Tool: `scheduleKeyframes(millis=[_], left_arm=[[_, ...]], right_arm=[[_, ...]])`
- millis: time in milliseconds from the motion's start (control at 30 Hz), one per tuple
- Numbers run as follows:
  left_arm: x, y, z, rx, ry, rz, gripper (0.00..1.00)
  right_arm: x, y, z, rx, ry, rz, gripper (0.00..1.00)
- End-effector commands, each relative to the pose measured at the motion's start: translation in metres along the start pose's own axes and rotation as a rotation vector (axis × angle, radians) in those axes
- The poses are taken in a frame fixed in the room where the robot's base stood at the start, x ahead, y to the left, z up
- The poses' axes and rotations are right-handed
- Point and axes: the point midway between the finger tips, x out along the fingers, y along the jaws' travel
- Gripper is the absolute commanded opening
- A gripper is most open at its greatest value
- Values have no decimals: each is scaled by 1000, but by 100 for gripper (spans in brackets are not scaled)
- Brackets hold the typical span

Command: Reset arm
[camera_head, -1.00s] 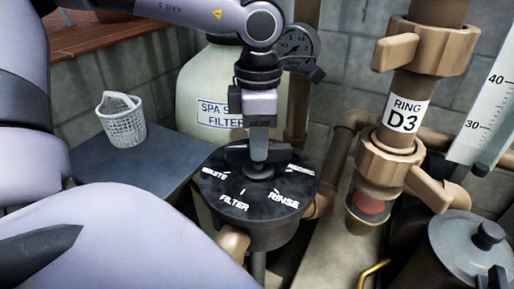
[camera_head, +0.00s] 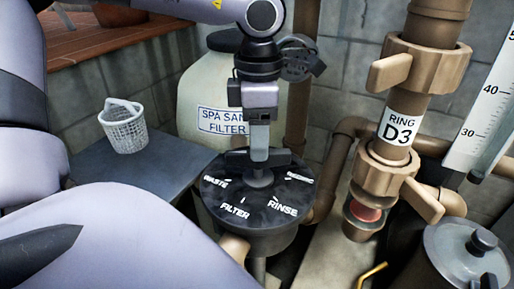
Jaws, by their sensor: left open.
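My left gripper (camera_head: 259,158) points down over the black multiport valve (camera_head: 250,221), right at its handle (camera_head: 283,159). The gripper is open and seen edge-on, so I cannot tell whether its fingers touch the handle. The valve top has white labels, with FILTER and RINSE readable at the front; the labels at the back are partly hidden or blurred. My left arm comes in from the left and across the top. My right gripper is not in view.
A cream spa sand filter tank (camera_head: 203,92) stands behind the valve. A white basket (camera_head: 125,128) sits on a grey table (camera_head: 88,167) at the left. Brown pipes with a RING D3 label (camera_head: 399,127) and a grey lidded pot (camera_head: 467,256) stand at the right.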

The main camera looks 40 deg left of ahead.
Motion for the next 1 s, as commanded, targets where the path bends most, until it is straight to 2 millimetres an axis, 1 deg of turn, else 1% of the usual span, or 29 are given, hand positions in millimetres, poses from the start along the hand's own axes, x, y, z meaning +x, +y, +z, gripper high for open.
scheduleKeyframes(millis=[33, 133, 233, 767, 833, 933, 1000], left_arm=[[-13, 0, 0, 0, 0, 2, 51], [-28, 0, 0, 0, -1, 2, 51], [-37, 0, 0, 0, -1, 0, 51], [-37, 0, 0, 0, 0, 0, 51], [-38, 0, 0, 0, 0, 0, 51], [-47, 0, 0, 0, -1, 0, 51], [-60, 0, 0, 0, -1, 0, 51]], right_arm=[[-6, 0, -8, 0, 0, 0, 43], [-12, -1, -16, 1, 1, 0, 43], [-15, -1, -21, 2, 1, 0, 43], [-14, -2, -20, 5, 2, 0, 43], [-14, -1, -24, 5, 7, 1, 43], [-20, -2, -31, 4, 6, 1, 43], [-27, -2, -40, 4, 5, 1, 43]])
